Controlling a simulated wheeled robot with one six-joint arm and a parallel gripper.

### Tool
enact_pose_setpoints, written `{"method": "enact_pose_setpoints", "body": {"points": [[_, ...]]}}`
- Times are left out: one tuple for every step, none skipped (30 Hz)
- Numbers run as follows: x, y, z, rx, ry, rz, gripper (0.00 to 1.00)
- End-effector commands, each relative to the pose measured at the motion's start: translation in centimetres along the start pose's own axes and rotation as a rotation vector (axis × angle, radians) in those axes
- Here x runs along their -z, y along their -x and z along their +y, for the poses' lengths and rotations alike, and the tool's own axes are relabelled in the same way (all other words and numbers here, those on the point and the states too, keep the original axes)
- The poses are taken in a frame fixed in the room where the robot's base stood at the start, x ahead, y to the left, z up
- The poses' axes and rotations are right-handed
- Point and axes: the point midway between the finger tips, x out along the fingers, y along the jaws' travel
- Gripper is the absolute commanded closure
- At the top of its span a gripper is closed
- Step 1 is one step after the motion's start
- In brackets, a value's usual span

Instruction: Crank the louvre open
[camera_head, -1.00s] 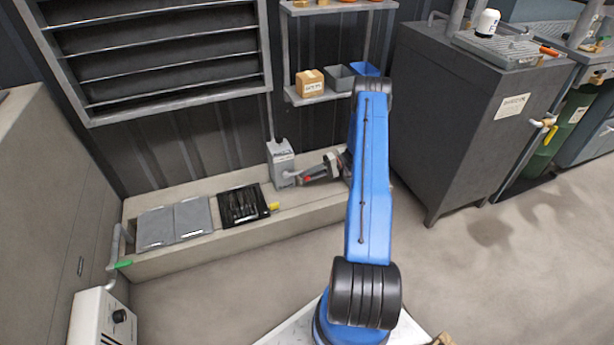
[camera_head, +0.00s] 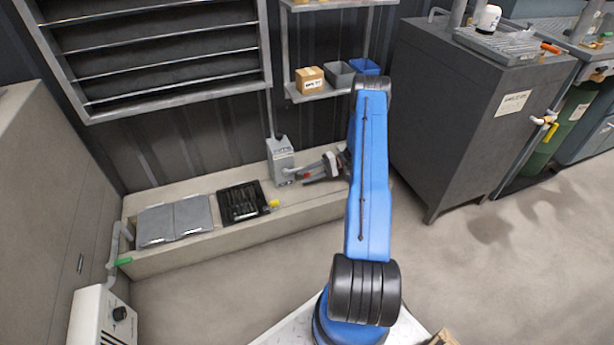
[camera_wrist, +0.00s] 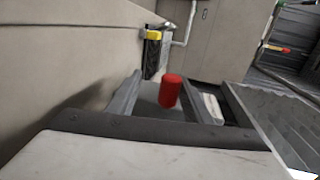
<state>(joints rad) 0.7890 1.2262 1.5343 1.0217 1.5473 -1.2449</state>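The louvre (camera_head: 160,50) fills the upper left of the head view, with several dark slats in a grey frame. Below its right corner stands a grey crank box (camera_head: 281,160) on the concrete ledge, a rod rising from it. A red crank knob (camera_head: 304,176) shows at the box's right side. My gripper (camera_head: 318,176) is beside the box, its fingers spread and pointing left around the knob's place. In the wrist view the red knob (camera_wrist: 170,91) stands between the two open fingers, with a gap on the left; contact on the right cannot be told.
On the ledge lie a black tray (camera_head: 238,203) with a yellow item (camera_head: 274,204) and grey plates (camera_head: 175,221). A shelf (camera_head: 320,94) with boxes hangs above my gripper. A dark cabinet (camera_head: 480,110) stands right of my arm. The floor before the ledge is clear.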

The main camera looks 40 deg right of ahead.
Motion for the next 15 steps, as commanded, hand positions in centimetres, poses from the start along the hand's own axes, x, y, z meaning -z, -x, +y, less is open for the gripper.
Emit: {"method": "enact_pose_setpoints", "body": {"points": [[0.0, 0.0, 0.0, -0.001, 0.000, 0.000, 0.58], [0.0, 0.0, 0.0, -0.001, 0.000, 0.001, 0.58], [0.0, 0.0, 0.0, -0.001, 0.000, 0.001, 0.58], [0.0, 0.1, 0.0, -0.001, 0.000, 0.001, 0.58], [0.0, 0.1, 0.0, -0.001, 0.000, 0.001, 0.58], [0.0, 0.1, 0.0, -0.001, 0.001, 0.001, 0.58], [0.0, 0.1, 0.0, -0.001, 0.001, 0.001, 0.58], [0.0, 0.2, -0.1, -0.001, 0.001, 0.001, 0.58], [0.0, 0.4, -0.1, -0.001, 0.001, 0.001, 0.58], [0.0, 0.5, -0.1, -0.001, 0.001, 0.002, 0.58], [0.0, 0.7, -0.1, -0.001, 0.001, 0.002, 0.58], [0.1, 1.1, -0.1, -0.001, 0.002, 0.002, 0.58], [0.1, 1.4, 0.0, -0.001, 0.002, 0.002, 0.58], [0.1, 1.7, 0.0, -0.002, 0.003, 0.002, 0.58], [0.1, 2.2, 0.0, -0.002, 0.003, 0.002, 0.58]]}}
